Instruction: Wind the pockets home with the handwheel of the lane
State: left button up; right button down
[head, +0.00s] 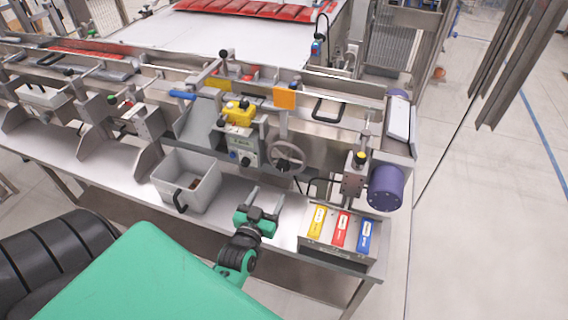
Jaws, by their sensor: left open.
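The grey spoked handwheel (287,157) stands on the front of the machine lane, right of a grey control box (243,152) with knobs. My left gripper (267,197) is in front of the machine, below and a little left of the handwheel in the picture. Its two fingers are apart, point toward the machine and have nothing visible between them. It looks apart from the wheel. I cannot make out the pockets clearly. My right gripper is not in view.
A grey bin (186,180) with a black handle stands left of my gripper. A holder (337,254) with yellow, red and blue pieces is at the right. A purple motor (385,188) sticks out at the right end. A yellow block (238,113) is above the control box.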

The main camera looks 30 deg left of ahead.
aim_at(282, 168)
pick_arm(q)
jog(key=p+x, duration=0.1)
jog(key=x, duration=1.1)
jog(key=shift+w, duration=0.3)
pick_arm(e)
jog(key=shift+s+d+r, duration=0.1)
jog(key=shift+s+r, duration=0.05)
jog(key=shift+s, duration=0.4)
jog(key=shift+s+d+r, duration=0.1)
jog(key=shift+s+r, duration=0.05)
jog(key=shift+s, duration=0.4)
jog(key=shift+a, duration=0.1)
pick_arm(q)
jog(key=shift+p, duration=0.3)
jog(key=c, duration=1)
